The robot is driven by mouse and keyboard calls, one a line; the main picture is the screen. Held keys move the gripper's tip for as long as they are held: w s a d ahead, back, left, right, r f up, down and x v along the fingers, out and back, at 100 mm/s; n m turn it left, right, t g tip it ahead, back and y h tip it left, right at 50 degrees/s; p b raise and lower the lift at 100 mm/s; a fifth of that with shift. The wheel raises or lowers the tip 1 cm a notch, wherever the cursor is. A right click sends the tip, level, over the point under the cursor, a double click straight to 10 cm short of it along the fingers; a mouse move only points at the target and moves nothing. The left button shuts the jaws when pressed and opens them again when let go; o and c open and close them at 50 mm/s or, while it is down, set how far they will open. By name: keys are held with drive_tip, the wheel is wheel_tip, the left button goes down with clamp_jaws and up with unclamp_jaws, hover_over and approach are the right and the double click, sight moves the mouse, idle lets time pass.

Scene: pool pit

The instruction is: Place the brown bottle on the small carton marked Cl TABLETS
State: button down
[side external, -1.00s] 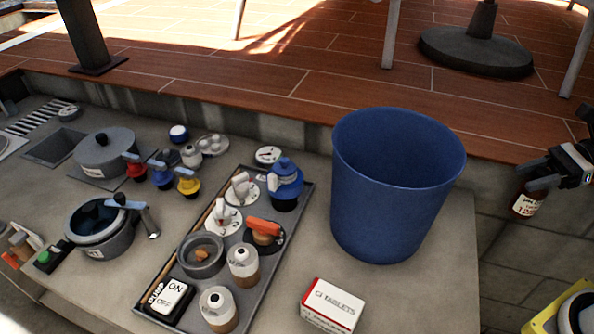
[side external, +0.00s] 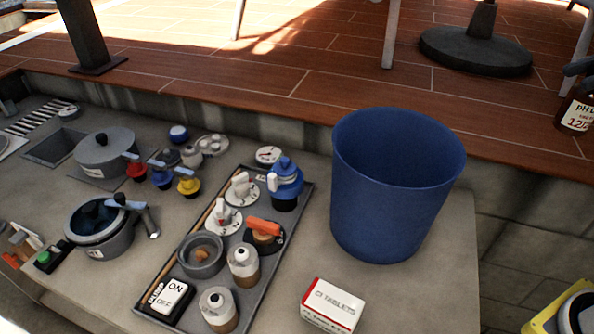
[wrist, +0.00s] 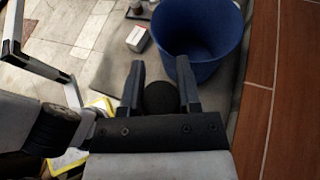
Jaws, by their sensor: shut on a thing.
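The brown bottle (side external: 574,115) hangs upright at the far right edge of the side external view, partly cut off, with a white label reading pH and red figures. Its round black cap (wrist: 165,98) shows between the fingers in the wrist view. My gripper (wrist: 160,66) is shut on the bottle near the cap; in the side external view only a dark bit of it shows at the edge. The small white and red carton marked Cl TABLETS (side external: 334,304) sits on the grey counter, apart from the bottle and well to its left. It also shows in the wrist view (wrist: 137,38).
A tall blue bin (side external: 390,200) stands behind and right of the carton, between it and the bottle. A dark tray (side external: 300,215) with knobs, small bottles and a switch lies left of the carton. The carton's top is clear.

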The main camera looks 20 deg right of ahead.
drive_tip(key=w+a+n+g, duration=0.1)
drive_tip(key=w+a, duration=0.4)
drive_tip(key=a, duration=0.4)
drive_tip(key=w+a+g, duration=0.1)
drive_tip(key=w+a, duration=0.4)
drive_tip(key=a, duration=0.4)
drive_tip(key=s+a+n, duration=0.1)
drive_tip(key=s+a, duration=0.2)
drive_tip(key=a, duration=0.8)
drive_tip(key=s+a, duration=0.2)
drive_tip(key=a, duration=0.9)
wheel_tip(320, 180, down, 18)
drive_tip(key=y, duration=0.1)
drive_tip(key=shift+d+f, duration=0.1)
drive_tip(key=shift+g, duration=0.3)
drive_tip(key=shift+f, duration=2.15)
